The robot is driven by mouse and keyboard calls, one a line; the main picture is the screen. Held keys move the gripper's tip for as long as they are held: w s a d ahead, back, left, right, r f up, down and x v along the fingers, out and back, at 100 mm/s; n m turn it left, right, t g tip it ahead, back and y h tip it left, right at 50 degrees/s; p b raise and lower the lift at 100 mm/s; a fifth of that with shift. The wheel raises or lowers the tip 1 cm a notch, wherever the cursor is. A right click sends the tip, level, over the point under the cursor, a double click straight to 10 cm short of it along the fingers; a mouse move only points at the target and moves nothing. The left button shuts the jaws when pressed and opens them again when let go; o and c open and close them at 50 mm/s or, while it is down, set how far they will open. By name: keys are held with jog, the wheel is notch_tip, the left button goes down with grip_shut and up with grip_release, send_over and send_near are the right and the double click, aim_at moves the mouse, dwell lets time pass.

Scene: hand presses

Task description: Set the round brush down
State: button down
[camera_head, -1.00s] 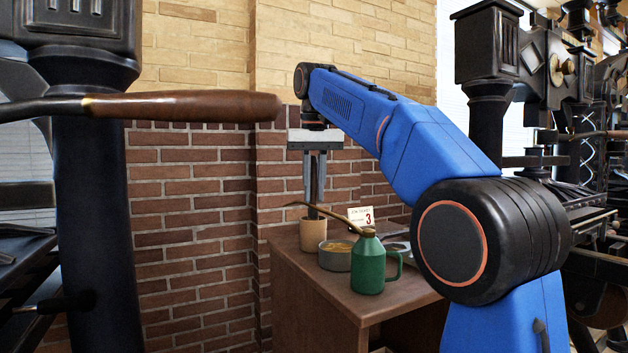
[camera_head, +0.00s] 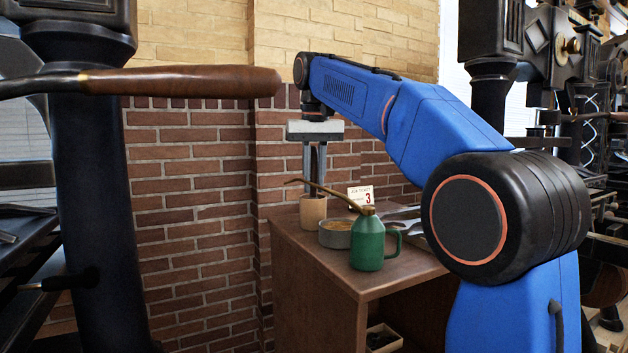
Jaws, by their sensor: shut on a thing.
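My gripper (camera_head: 314,190) points down over the back left corner of the wooden table. It is shut on the thin dark upright handle of the round brush (camera_head: 314,165), which shows between the fingers. The brush's lower end is hidden. Straight below the fingertips stands a tan, pot-like cylinder (camera_head: 313,216) on the table (camera_head: 318,262). The fingertips are at or just above its top; I cannot tell whether they touch it, or how deep the brush reaches into it.
A green oil can (camera_head: 368,246) with a long spout stands right of the cylinder; its spout crosses near the fingers. Behind it are a grey bowl (camera_head: 336,238) and a number 3 card (camera_head: 361,196). A wooden-handled lever (camera_head: 185,81) juts in at left. Brick wall stands behind.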

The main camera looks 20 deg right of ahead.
jog(key=shift+f, duration=0.45)
jog(key=c, duration=1.6)
grip_release()
